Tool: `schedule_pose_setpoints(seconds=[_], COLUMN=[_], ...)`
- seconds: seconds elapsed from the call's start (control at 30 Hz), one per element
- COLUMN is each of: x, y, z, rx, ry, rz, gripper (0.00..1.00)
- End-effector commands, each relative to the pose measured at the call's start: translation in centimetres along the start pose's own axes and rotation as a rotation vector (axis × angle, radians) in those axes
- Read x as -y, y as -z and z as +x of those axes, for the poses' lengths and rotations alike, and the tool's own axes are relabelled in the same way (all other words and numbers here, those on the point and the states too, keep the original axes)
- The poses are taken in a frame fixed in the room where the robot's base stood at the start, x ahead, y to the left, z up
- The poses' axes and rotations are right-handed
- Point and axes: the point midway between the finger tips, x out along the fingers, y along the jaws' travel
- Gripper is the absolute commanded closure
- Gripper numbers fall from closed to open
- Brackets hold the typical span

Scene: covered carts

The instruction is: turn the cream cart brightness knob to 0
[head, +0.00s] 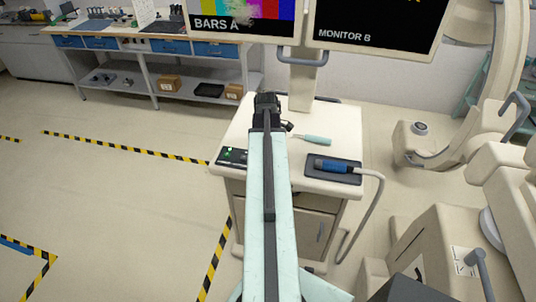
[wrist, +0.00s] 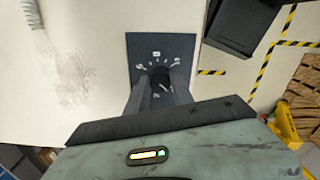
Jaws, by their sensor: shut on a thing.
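The cream cart (head: 345,125) stands in the middle of the head view, below two monitors. In the wrist view a dark panel (wrist: 135,45) on its top carries a ring of white scale marks around the round dark brightness knob (wrist: 160,76). My gripper (wrist: 160,84) has one finger on each side of the knob and is shut on it. A pale line shows on the knob, but I cannot read its setting surely. In the head view my gripper (head: 267,104) is at the cart's far left part, and my arm hides the knob.
On the cart lie a teal-handled tool (head: 312,139), a blue-ended probe (head: 333,166) on a dark pad with a pale cable, and a small switch panel (head: 232,156). The left monitor (head: 245,18) shows colour bars. Cream equipment (head: 450,240) crowds the right; floor at left is clear.

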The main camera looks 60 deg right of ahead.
Motion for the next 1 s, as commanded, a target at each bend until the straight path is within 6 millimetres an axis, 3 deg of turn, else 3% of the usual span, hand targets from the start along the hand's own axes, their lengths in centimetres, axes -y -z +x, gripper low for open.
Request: schedule_pose_setpoints(seconds=[0.57, 0.6, 0.67, 1.0], x=[-0.15, -0.15, -0.14, -0.03], y=[0.46, 0.45, 0.42, 0.18], z=[0.05, 0.05, 0.05, -0.13], rx=[-0.011, -0.010, -0.010, -0.006], ry=[-0.005, -0.005, -0.004, -0.001], rz=[-0.035, -0.035, -0.034, -0.031], gripper=[1.00, 0.66, 0.50, 0.50])
